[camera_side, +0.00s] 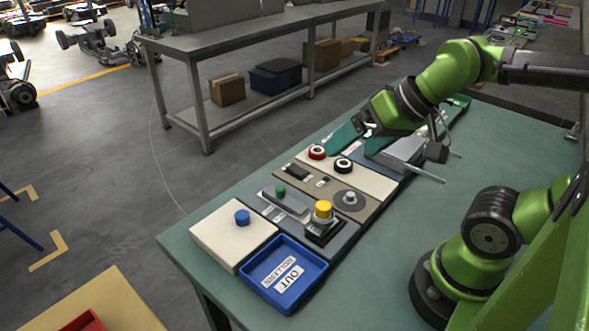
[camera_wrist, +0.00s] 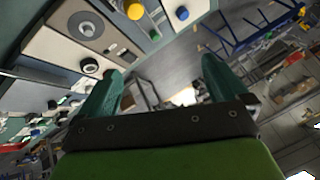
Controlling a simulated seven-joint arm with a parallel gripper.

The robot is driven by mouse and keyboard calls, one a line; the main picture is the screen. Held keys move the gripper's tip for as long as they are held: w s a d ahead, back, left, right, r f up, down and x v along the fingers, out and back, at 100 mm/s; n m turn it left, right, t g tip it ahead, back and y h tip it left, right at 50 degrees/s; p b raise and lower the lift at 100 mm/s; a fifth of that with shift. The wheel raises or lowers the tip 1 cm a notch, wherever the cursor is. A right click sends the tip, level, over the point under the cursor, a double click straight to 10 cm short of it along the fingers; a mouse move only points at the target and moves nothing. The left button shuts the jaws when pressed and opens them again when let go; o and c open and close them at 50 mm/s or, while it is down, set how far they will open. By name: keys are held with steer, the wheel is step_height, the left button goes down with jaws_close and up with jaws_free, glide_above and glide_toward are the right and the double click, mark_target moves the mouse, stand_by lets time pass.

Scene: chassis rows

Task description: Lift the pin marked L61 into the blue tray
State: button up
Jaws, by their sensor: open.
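No marking L61 is legible in either view, so I cannot tell which part is the pin. Candidates on the panels are a blue knob (camera_side: 241,217), a green knob (camera_side: 280,191), a yellow button (camera_side: 323,209), a grey knob on a disc (camera_side: 349,198), a red ring piece (camera_side: 317,152) and a black ring piece (camera_side: 343,165).
The panels lie in a row on the green table (camera_side: 420,220). A grey block and thin rods (camera_side: 425,175) lie beside my gripper. A grey bench (camera_side: 250,35) with boxes stands behind. The table right of the panels is clear up to my base.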

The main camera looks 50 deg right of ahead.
steer(key=shift+c, duration=0.3)
steer(key=shift+f, duration=0.1)
steer(key=shift+c, duration=1.1)
steer(key=w+f+g, duration=0.1)
steer(key=w+a+f+m+g, duration=0.1)
steer(key=shift+f, duration=0.4)
steer(key=c, duration=0.4)
steer(key=w+f+m+g, duration=0.1)
steer(key=m, duration=0.4)
steer(key=w+f+m+g+h, duration=0.1)
steer(key=f+m+g, duration=0.1)
steer(key=m, duration=0.3)
steer(key=w+f+m+g, duration=0.1)
steer(key=m, duration=0.3)
steer(key=shift+w+a+f+m+g+h, duration=0.2)
steer(key=shift+a+m+g+h, duration=0.1)
steer(key=shift+m+g, duration=0.1)
steer(key=shift+c, duration=0.2)
steer(key=m, duration=0.2)
steer(key=shift+w+m, duration=0.1)
steer(key=shift+m, duration=0.2)
steer(key=m, duration=0.3)
steer(key=shift+d+r, duration=0.15)
steer(key=shift+d, duration=0.05)
steer(key=shift+m, duration=0.6)
